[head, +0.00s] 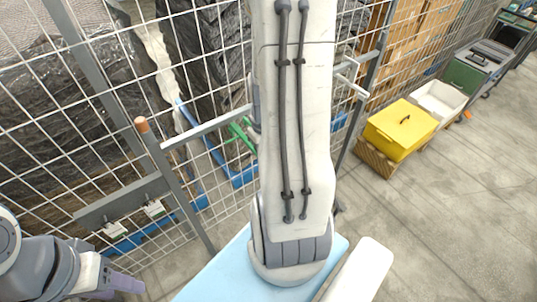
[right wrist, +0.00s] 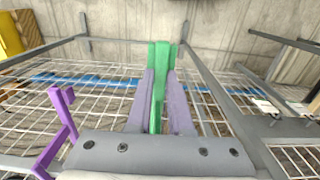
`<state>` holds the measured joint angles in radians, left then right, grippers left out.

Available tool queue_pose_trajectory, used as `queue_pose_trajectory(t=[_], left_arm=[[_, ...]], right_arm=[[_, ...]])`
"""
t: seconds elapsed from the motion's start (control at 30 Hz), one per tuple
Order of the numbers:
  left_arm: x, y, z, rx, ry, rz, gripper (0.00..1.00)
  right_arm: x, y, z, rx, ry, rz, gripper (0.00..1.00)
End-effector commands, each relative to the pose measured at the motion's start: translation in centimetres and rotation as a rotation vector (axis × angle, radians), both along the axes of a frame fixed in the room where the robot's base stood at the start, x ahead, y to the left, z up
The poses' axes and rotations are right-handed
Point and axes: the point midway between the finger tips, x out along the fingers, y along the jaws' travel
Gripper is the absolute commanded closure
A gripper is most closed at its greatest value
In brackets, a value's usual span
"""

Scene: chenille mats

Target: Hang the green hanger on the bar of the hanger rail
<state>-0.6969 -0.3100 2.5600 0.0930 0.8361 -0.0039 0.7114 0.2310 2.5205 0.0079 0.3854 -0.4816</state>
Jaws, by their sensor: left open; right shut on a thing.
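The green hanger (right wrist: 160,85) is held between the purple fingers of my right gripper (right wrist: 161,95) in the right wrist view. In the head view part of the green hanger (head: 241,136) shows left of my right arm, close to the grey bar (head: 205,127) of the hanger rail. I cannot tell whether hanger and bar touch. The rail's upright post (head: 180,190) has an orange-brown cap. My right gripper is mostly hidden behind my arm in the head view. My left gripper (head: 122,284) is at the lower left, open and away from the rail.
A light blue surface (head: 215,272) lies below my right arm. A wire mesh fence (head: 100,75) stands behind the rail, with dark wrapped goods beyond. A yellow box (head: 401,128) on a pallet and a white crate (head: 438,101) stand right.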

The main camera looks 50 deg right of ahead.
Motion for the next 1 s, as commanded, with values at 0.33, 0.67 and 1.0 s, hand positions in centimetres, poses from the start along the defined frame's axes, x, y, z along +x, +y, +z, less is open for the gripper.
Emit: queue_pose_trajectory(t=[0.33,0.67,1.0], left_arm=[[0.0,0.0,0.7,0.000,0.000,-0.001,0.50],[0.0,0.0,0.8,0.000,0.000,-0.001,0.50],[0.0,0.0,0.8,0.000,0.000,-0.001,0.50]], right_arm=[[2.4,-0.5,-0.1,-0.001,-0.001,0.001,1.00],[4.9,-1.1,-0.1,0.000,0.000,0.000,1.00],[7.6,-1.8,0.0,-0.001,-0.001,0.000,1.00]])
